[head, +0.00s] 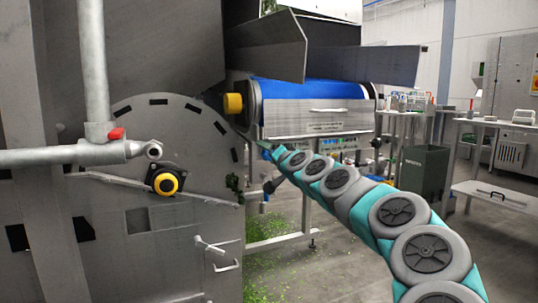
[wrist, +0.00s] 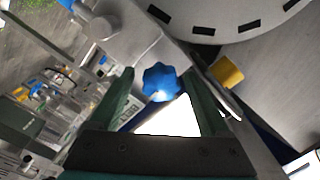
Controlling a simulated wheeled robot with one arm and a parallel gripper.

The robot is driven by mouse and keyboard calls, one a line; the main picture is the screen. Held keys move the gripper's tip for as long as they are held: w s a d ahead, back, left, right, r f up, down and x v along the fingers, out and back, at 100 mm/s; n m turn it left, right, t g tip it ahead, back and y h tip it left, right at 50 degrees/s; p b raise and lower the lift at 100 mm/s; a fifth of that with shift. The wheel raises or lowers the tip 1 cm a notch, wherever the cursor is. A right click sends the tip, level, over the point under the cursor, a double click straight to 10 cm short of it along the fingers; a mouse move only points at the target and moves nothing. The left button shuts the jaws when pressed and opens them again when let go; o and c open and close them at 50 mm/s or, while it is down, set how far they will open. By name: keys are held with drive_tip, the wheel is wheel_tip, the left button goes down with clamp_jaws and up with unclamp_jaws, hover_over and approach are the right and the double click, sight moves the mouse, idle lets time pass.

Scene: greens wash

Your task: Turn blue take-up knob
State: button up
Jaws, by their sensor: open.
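The blue take-up knob (wrist: 161,82), with a lobed rim, shows in the wrist view near the middle of the picture. My gripper (wrist: 159,73) is open, with one dark green finger on each side of the knob in that view. In the head view my arm reaches toward the lower left end of the blue belt conveyor (head: 314,122). I cannot make out the knob or the fingertips there.
A large grey machine housing (head: 190,250) stands close on the left. A dark bin (head: 424,170) and steel tables stand at right. Green scraps (head: 285,225) litter the floor.

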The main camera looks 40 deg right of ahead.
drive_tip(key=v, duration=0.7)
drive_tip(key=shift+s, duration=0.4)
drive_tip(key=shift+a, duration=0.15)
